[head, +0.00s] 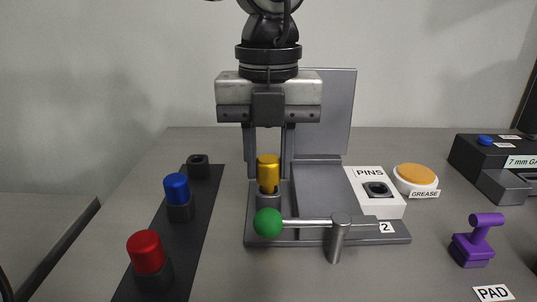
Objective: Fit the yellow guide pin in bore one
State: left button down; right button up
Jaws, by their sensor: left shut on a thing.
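My right gripper is not in view.
A lever with a green ball (268,222) crosses in front of the boss. A black rack (190,230) at left holds blue (176,187) and red (146,252) pins. A white PINS block (392,205), grease pot (415,178) and purple stamp-like object (474,245) stand right.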

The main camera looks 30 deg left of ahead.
aim_at(269, 159)
pick_arm(q)
jog(key=shift+f+b, duration=0.6)
jog(key=shift+f, duration=0.15)
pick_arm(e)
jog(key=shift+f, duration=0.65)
pick_arm(q)
jog(key=c, duration=1)
grip_release()
jog(key=shift+c, duration=0.2)
jog(key=shift+r+p, duration=0.3)
jog(key=shift+r, duration=0.45)
notch_tip(269, 159, up, 4)
jog(key=shift+r+p, duration=0.15)
jog(key=shift+p, duration=0.5)
notch_tip(269, 159, up, 10)
jog(key=p, duration=0.3)
jog(key=shift+r, duration=0.15)
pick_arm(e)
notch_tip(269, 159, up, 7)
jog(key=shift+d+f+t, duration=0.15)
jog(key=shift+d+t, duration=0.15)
